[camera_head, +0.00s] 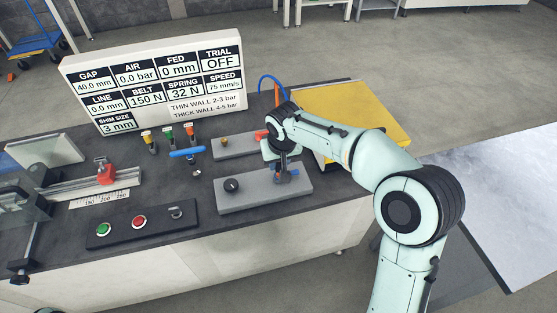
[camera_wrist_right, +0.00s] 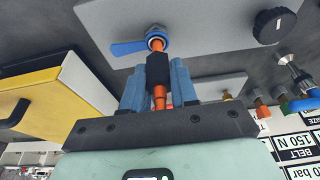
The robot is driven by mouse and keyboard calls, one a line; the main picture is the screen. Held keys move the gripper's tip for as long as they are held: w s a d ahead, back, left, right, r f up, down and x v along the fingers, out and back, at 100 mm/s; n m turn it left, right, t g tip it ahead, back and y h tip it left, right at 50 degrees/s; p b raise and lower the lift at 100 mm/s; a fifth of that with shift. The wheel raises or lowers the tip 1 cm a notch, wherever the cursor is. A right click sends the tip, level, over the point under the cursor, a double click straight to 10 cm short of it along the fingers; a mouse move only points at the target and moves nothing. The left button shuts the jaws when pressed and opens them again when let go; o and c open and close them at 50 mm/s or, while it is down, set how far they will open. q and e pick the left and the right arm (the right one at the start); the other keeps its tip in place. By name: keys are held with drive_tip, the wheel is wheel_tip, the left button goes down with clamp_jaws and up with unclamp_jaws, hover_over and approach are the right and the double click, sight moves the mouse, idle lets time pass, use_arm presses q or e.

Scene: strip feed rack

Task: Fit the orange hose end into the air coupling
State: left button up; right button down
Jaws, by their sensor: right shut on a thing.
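My right gripper (camera_wrist_right: 157,78) is shut on the orange hose end (camera_wrist_right: 158,97), with blue fingers either side of its black sleeve. In the head view my right gripper (camera_head: 283,163) is low over the grey block at the bench's right, and my arm hides most of the hose end. The air coupling (camera_wrist_right: 155,33) has a blue collar and a blue lever pointing left in the wrist view. The orange tip lines up with the collar and meets it in the picture; I cannot tell whether it is inside. The coupling's blue part shows in the head view (camera_head: 294,173).
The coupling's grey block (camera_head: 258,197) carries a black knob (camera_head: 232,186). Another grey block (camera_head: 232,147) lies behind it. A yellow-topped box (camera_head: 370,108) stands to the right. A display board (camera_head: 155,82), colored valves (camera_head: 167,133) and a button panel (camera_head: 155,228) occupy the bench's left and middle.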

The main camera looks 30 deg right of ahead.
drive_tip(key=c, duration=0.8)
unclamp_jaws()
drive_tip(key=p+v, duration=0.1)
drive_tip(key=v, duration=1.2)
drive_tip(key=shift+r, duration=0.15)
drive_tip(key=shift+w, duration=0.1)
